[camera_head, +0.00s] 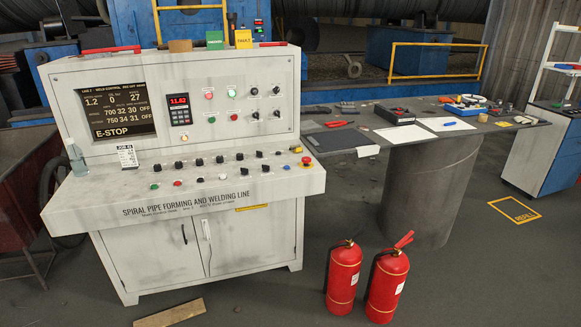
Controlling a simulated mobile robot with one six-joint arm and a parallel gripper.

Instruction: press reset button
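The grey-white control console (180,230) stands at the left, with a screen (122,108) reading "E-STOP". A red mushroom button on a yellow base (306,161) is at the desk's right end. Red and green buttons or lamps (209,96) sit on the upright panel by a red-digit display (179,109). Labels are too small to read, so I cannot tell which button is reset. My gripper is not in view.
Two red fire extinguishers (343,275) stand on the floor right of the console. A cluttered workbench (440,145) on a round base is behind them. A wooden plank (170,313) lies before the console. A clear bottle (76,158) stands on the desk's left. Floor at right is mostly clear.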

